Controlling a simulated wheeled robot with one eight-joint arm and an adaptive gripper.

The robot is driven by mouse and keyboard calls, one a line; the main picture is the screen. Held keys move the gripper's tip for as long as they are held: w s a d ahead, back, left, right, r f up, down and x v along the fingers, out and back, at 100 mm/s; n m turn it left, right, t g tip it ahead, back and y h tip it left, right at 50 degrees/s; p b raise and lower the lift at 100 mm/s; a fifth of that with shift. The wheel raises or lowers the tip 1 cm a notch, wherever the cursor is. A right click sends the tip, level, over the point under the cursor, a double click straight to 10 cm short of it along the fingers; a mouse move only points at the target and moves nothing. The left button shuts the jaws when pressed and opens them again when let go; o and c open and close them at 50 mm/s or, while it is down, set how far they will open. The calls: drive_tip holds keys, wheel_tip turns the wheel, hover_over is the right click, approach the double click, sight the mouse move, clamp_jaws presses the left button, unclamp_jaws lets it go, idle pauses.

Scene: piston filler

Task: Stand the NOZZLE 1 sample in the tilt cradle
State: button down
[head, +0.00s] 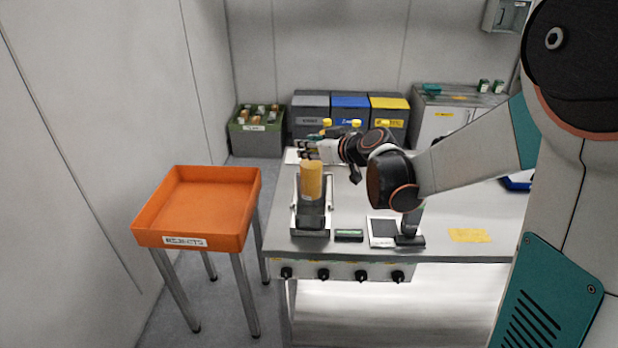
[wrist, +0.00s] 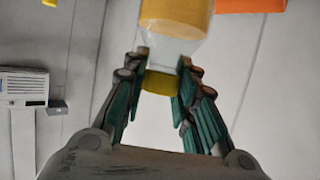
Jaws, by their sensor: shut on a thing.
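The sample is a bottle with amber contents (head: 311,178). In the head view it stands about upright at the tilt cradle (head: 312,231), a metal frame near the table's front left corner. Its lower end is at the cradle; I cannot tell whether it rests there or hangs just above. In the wrist view the bottle (wrist: 176,14) shows a clear shoulder and a yellow cap (wrist: 165,82). My gripper (wrist: 163,68) is shut on the bottle around its cap end. In the head view my gripper (head: 308,150) is above the bottle. No NOZZLE 1 label is readable.
An orange tray (head: 150,218) on a stand is left of the table (head: 450,205). A dark green block (head: 349,235) and a white-topped device (head: 382,230) stand right of the cradle. A yellow note (head: 469,236) lies further right. Knobs line the front edge. Bins (head: 350,105) stand behind.

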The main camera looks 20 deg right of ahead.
sight(310, 170)
drive_tip(key=shift+f+b, duration=1.15)
drive_tip(key=shift+f, duration=2.8)
drive_tip(key=c, duration=1.3)
unclamp_jaws()
drive_tip(key=shift+r, duration=0.2)
drive_tip(key=p+v, duration=0.3)
drive_tip(key=v, duration=0.9)
drive_tip(key=shift+f, duration=0.1)
